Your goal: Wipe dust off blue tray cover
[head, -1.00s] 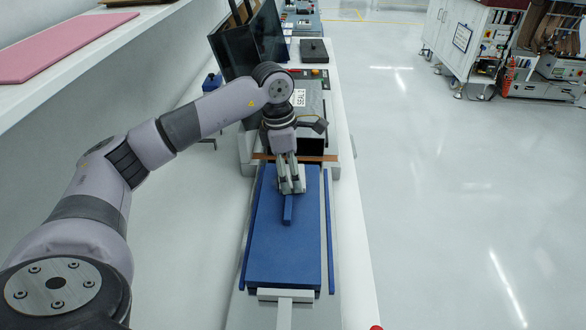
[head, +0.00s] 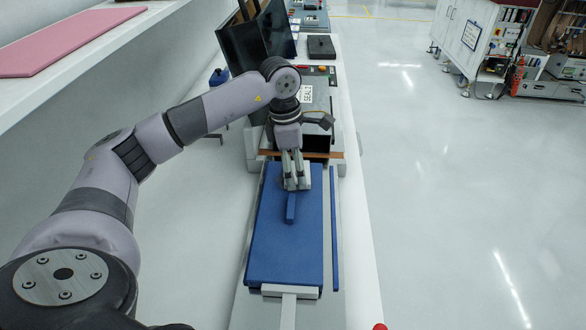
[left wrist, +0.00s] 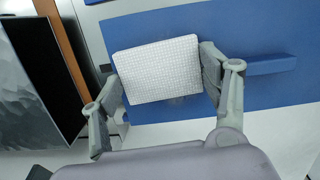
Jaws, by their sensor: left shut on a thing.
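The blue tray cover (head: 283,245) lies flat on the machine's front, with a raised blue handle bar (head: 291,208) in its middle. My left gripper (head: 297,186) is over the cover's far part, beside the handle. In the left wrist view my left gripper (left wrist: 166,75) is shut on a white textured wiping pad (left wrist: 158,70), one finger on each side. The pad is over the blue cover (left wrist: 280,30); I cannot tell whether it touches. Faint specks show on the cover near the pad's edge. My right gripper is not in view.
A grey machine with a SEAL label (head: 307,94) and a brown strip (head: 330,155) stands just beyond the cover. A blue rail (head: 335,230) runs along its right side. Dark monitors (head: 240,45) stand behind. A pink mat (head: 65,38) lies on the left shelf.

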